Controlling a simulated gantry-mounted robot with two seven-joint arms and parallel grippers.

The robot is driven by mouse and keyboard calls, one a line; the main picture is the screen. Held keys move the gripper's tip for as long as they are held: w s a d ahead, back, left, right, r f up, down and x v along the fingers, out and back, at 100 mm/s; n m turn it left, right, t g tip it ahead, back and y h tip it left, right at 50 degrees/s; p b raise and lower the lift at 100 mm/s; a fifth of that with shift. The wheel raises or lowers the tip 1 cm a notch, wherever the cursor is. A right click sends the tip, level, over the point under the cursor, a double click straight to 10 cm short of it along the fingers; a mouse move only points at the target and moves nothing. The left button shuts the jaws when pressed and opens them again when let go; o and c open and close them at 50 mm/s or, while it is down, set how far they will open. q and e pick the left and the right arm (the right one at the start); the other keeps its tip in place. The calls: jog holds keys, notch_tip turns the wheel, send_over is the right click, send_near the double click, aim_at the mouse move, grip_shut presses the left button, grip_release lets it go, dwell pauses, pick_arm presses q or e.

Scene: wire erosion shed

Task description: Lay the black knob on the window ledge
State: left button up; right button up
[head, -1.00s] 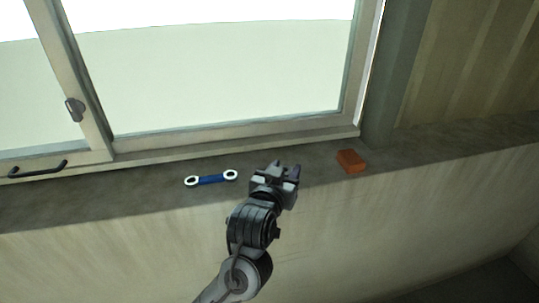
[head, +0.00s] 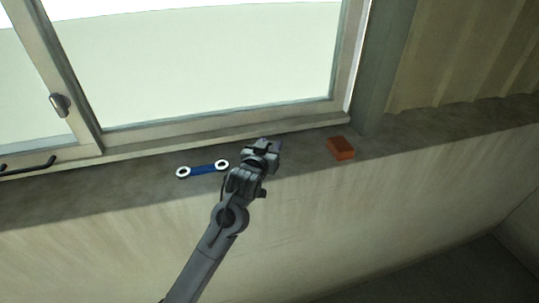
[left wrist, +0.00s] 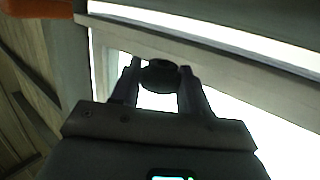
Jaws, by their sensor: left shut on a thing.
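My left gripper (head: 266,147) is over the window ledge (head: 100,190), between the blue spanner and the orange-red block. In the left wrist view its two fingers (left wrist: 159,80) are shut on a dark round thing, the black knob (left wrist: 160,73), held at the fingertips. The knob cannot be made out clearly in the head view, where the gripper covers it. I cannot tell whether the knob touches the ledge. My right gripper is in neither view.
A blue ring spanner with white ends (head: 207,169) lies on the ledge left of the gripper. An orange-red block (head: 341,148) lies to the right. The window frame (head: 230,131) runs behind. Bare ledge extends to both sides.

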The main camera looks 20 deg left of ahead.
pick_arm(q)
notch_tip(320, 180, down, 3)
jog(key=shift+f+p, duration=0.2)
jog(key=shift+p, duration=0.25)
jog(key=shift+f, duration=0.3)
jog(key=shift+f, duration=0.2)
jog(key=o, duration=1)
jog(key=shift+o, duration=0.2)
jog(key=shift+r, duration=0.1)
